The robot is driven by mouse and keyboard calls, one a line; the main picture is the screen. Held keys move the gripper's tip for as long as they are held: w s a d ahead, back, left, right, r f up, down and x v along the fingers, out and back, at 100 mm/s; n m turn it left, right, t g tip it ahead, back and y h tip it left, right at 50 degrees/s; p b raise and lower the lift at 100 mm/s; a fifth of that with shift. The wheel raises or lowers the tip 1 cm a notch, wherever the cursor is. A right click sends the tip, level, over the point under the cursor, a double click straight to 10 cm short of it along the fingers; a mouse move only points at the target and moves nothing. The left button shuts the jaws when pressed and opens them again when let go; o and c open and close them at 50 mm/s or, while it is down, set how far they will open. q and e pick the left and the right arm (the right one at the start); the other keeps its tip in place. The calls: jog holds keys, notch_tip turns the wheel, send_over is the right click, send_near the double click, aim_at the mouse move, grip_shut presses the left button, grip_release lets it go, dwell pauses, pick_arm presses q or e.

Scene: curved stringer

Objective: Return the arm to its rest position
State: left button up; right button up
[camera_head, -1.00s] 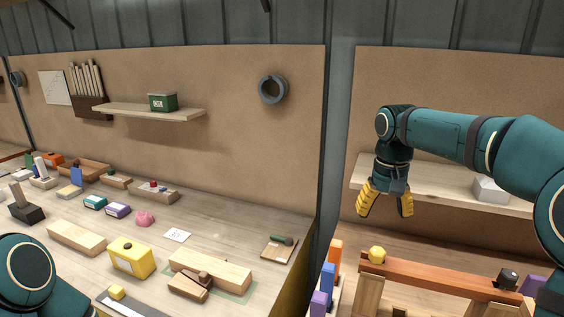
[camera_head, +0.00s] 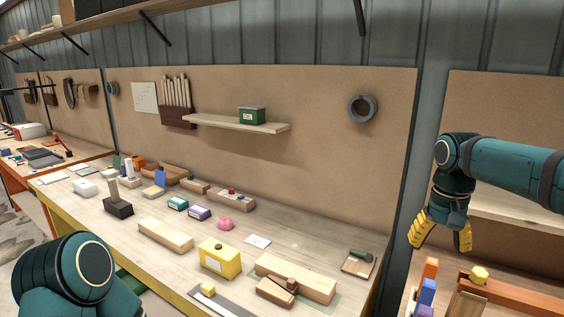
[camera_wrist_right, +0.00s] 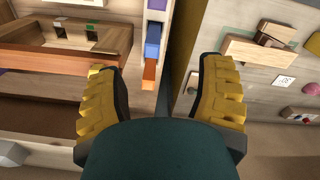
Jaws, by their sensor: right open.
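My right gripper (camera_head: 441,236) hangs at the right of the head view, yellow fingers pointing down. It is open and empty, above the wooden structure and beside the gap between the two benches. In the right wrist view its two yellow fingers (camera_wrist_right: 160,100) stand apart with nothing between them. My left arm shows as a teal rounded link at the lower left of the head view; its gripper is out of view.
Under the right gripper are orange, blue and purple blocks (camera_head: 428,285) and a reddish-brown beam (camera_head: 510,293). The left workbench (camera_head: 110,235) holds a yellow box (camera_head: 220,258), wooden blocks and small items. A shelf (camera_head: 235,123) with a green box (camera_head: 252,115) is on the back panel.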

jog(key=a+f+n+y, duration=0.1)
jog(key=a+f+y, duration=0.1)
jog(key=a+f, duration=0.8)
jog(key=a+f+n+y, duration=0.1)
jog(key=a+f, duration=0.3)
jog(key=f, duration=1.2)
jog(key=s+a+f+t, duration=0.1)
jog(key=s+a+f, duration=0.3)
jog(key=s+f, duration=0.3)
jog(key=s+a+f+m+t+y, duration=0.1)
jog(key=s+a+f, duration=0.2)
jog(key=s+f, duration=0.5)
jog(key=shift+s+a+f, duration=0.2)
jog(key=shift+s+a, duration=0.15)
jog(key=shift+s, duration=0.75)
jog(key=shift+d, duration=0.15)
